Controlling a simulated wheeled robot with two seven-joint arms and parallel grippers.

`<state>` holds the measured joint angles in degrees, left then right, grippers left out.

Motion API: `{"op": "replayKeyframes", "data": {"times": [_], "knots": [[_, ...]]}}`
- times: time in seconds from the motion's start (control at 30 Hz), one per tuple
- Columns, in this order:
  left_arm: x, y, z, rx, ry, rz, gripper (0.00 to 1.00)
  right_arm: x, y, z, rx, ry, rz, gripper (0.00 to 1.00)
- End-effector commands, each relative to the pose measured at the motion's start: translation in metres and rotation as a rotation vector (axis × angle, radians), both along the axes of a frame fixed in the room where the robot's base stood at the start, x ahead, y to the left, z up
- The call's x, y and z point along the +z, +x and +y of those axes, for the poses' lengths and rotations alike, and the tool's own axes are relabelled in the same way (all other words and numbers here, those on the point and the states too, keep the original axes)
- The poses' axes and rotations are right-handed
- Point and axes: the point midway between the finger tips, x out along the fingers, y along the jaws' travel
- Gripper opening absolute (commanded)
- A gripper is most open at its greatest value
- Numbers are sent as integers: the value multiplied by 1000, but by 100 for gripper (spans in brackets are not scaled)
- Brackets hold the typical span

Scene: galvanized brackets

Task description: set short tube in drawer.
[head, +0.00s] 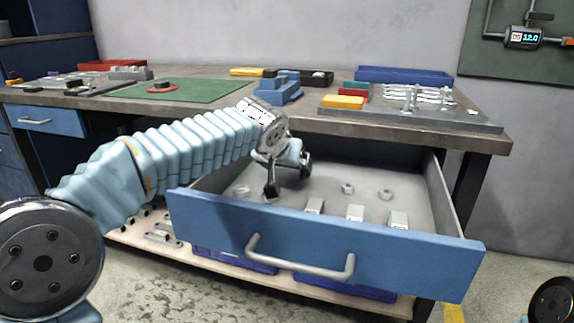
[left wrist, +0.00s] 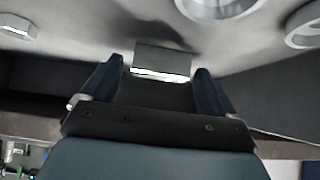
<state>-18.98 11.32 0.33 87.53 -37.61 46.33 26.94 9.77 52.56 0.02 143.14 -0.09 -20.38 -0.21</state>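The drawer (head: 318,238) is blue-fronted with a bar handle and stands pulled out below the bench. My left gripper (head: 271,190) points down into its left part; in the left wrist view (left wrist: 160,72) its two dark fingers are spread. A grey, box-like piece (left wrist: 162,62), which may be a short tube, lies just beyond and between the fingertips, with a gap on each side. In the head view this piece is hidden by the gripper or drawer front. Similar grey pieces (head: 355,213) stand in a row behind the drawer front. My right gripper is out of view.
Metal rings or nuts (head: 347,188) lie further back in the drawer. The bench top (head: 225,112) above holds a green mat (head: 190,91), a blue tray (head: 403,75) and a grey plate with wrenches (head: 410,112). Blue bins stand on a low shelf.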

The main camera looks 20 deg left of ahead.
Motion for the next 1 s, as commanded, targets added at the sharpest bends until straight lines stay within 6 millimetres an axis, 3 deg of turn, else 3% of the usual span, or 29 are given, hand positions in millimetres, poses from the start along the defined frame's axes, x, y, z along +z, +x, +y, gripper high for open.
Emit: {"op": "replayKeyframes", "data": {"times": [0.27, 0.7, 1.0], "knots": [[7, -2, 0, -1, -1, -2, 89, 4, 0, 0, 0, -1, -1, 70], [73, -68, 2, -1, -2, -3, 89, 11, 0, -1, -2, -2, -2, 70], [88, -85, 3, 0, 0, 0, 89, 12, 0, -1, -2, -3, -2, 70]]}}
